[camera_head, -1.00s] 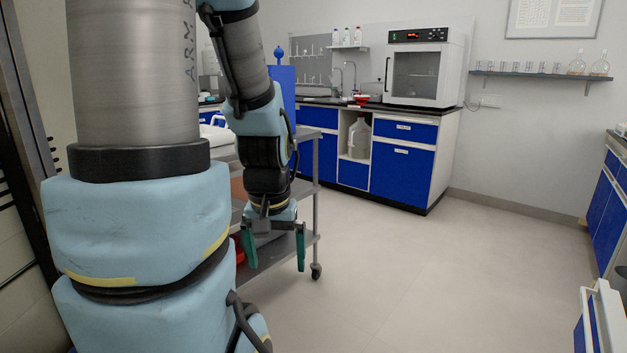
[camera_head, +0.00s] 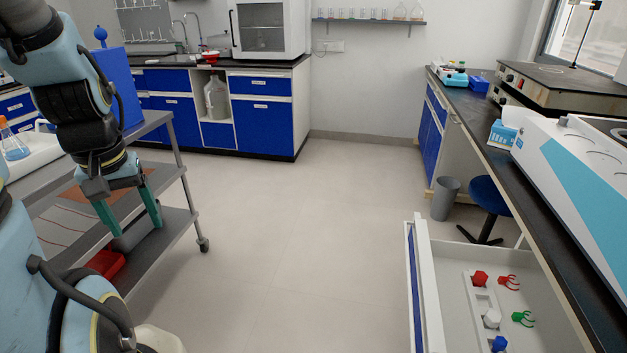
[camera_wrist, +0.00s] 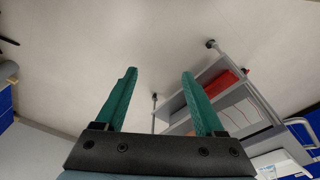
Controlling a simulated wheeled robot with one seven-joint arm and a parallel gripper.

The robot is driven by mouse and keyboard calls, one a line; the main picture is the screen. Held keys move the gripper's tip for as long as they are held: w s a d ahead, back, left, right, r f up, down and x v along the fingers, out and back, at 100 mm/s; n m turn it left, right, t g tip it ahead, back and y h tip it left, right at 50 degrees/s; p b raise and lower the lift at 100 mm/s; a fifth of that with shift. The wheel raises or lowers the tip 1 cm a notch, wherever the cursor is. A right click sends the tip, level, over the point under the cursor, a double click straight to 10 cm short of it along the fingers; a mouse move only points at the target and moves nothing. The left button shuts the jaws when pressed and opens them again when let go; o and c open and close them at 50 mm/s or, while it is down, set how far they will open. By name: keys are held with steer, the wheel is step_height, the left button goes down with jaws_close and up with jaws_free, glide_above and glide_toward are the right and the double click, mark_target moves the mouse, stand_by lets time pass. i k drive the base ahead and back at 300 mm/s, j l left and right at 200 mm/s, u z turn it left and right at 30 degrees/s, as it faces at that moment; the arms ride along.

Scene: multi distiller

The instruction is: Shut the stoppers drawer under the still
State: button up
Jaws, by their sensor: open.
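The stoppers drawer (camera_head: 423,275) is pulled out at the lower right of the head view, under the right-hand bench. Its blue front faces left and its white interior is visible. Inside lie a red stopper (camera_head: 480,278), a white stopper (camera_head: 491,318), a blue stopper (camera_head: 499,344), a red clip (camera_head: 509,282) and a green clip (camera_head: 523,318). The white-and-blue machine (camera_head: 580,160) on the bench above may be the still. My gripper (camera_head: 132,228) is open and empty at the left, well away from the drawer. Its green fingers (camera_wrist: 158,100) show in the wrist view with nothing between them.
A grey metal cart (camera_head: 178,222) stands close by my gripper, with a red tray (camera_head: 106,263) on its lower shelf. A blue stool (camera_head: 488,195) and a grey bin (camera_head: 445,198) stand beyond the drawer. The floor between cart and drawer is clear.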

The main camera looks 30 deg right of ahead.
mark_target(447, 314)
steer(key=l+u, duration=0.1)
steer(key=u, duration=0.3)
steer(key=l+u, duration=0.1)
steer(key=u, duration=0.25)
steer(key=k+l+u, duration=0.1)
steer(key=l+u, duration=0.15)
steer(key=l+z, duration=0.1)
steer(key=z, duration=0.25)
steer(key=l+z, duration=0.1)
steer(key=z, duration=0.55)
steer(key=i+l, duration=0.05)
